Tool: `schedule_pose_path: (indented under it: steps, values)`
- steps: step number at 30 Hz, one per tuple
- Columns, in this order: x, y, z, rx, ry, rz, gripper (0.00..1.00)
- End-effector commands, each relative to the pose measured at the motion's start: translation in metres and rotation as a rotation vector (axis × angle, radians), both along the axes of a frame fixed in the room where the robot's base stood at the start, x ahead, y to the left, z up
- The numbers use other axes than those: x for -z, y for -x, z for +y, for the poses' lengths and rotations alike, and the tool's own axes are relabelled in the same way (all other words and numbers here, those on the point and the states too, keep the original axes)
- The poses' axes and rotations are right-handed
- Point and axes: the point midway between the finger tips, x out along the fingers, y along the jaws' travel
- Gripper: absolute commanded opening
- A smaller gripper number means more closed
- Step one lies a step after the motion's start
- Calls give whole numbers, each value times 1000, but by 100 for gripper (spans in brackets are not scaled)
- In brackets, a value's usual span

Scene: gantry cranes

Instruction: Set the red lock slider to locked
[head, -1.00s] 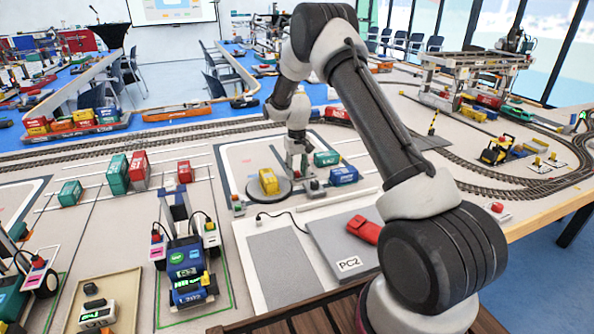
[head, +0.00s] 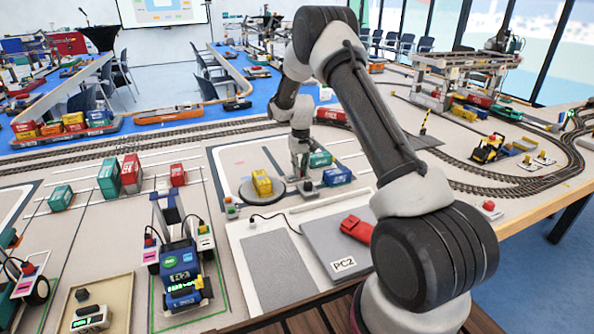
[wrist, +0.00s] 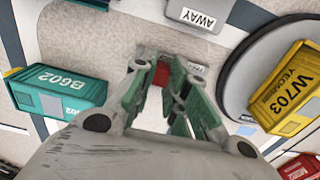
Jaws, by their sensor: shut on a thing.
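In the wrist view the red lock slider (wrist: 161,73) shows as a small red block between the green fingertips of my gripper (wrist: 160,78). My gripper is shut on it, and the fingers hide its lower part. In the head view my gripper (head: 301,168) points down between the round turntable and the small containers, and the slider cannot be made out there.
A teal container B602 (wrist: 60,90) lies left of my fingers. A yellow container W703 (wrist: 284,92) sits on the round turntable (wrist: 240,60) to the right. A grey block marked AWAY (wrist: 198,16) is above. A red object (head: 357,228) lies on the grey PC2 plate (head: 318,235).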

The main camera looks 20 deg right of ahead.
Motion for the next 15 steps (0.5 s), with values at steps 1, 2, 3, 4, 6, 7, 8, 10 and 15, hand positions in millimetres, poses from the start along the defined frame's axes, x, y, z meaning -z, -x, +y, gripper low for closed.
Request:
schedule_pose_path:
  steps: [1, 2, 3, 4, 6, 7, 8, 10, 15]
  values:
    - [0, 0, -2, 1, 2, -1, 0]
    - [0, 0, -2, 1, 2, -1, 19]
    - [0, 0, -3, 1, 2, -1, 26]
    - [0, 0, -3, 1, 2, -1, 32]
    - [0, 0, -2, 1, 2, -1, 38]
    - [0, 0, -2, 1, 2, -1, 38]
    - [0, 0, -2, 1, 2, -1, 38]
    - [0, 0, -2, 1, 2, -1, 38]
    - [-2, 0, -1, 1, 1, -1, 38]
